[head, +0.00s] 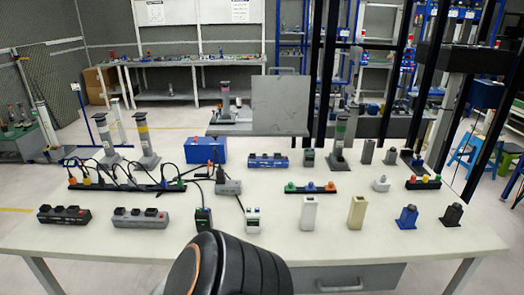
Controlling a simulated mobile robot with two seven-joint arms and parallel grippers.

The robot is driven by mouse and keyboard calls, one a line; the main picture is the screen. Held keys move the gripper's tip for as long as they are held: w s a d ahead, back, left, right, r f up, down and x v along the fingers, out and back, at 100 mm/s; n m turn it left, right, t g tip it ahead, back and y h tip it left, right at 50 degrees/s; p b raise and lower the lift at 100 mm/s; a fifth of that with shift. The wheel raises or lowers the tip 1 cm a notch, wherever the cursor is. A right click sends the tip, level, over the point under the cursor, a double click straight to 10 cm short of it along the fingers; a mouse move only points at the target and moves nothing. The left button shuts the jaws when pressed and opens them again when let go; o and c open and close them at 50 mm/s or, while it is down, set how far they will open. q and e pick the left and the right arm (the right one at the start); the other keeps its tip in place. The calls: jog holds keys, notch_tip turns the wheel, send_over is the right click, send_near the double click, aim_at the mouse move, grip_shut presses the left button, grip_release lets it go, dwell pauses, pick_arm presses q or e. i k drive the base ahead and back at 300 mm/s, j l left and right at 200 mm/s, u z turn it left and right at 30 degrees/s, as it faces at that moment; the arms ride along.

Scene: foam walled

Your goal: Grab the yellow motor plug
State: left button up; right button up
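Several small coloured parts are on the white table (270,262), and I cannot tell for sure which is the yellow motor plug. A pale yellow upright block (357,212) stands at the front right of the middle, between a white block (309,212) and a blue block (407,217). A small yellow plug (86,181) sits on the long black strip at the left. Another small yellow plug (425,179) sits on the short black strip at the right. Neither of my grippers shows. A dark rounded part of my own arm covers the front middle of the table.
Black and grey socket boxes (64,214) stand at the front left, with cables behind them. A blue box (205,150) and grey posts (340,145) stand along the back. The front strip of the table is mostly clear at the right.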

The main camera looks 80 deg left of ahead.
aim_at(87, 181)
jog(key=u, duration=3.95)
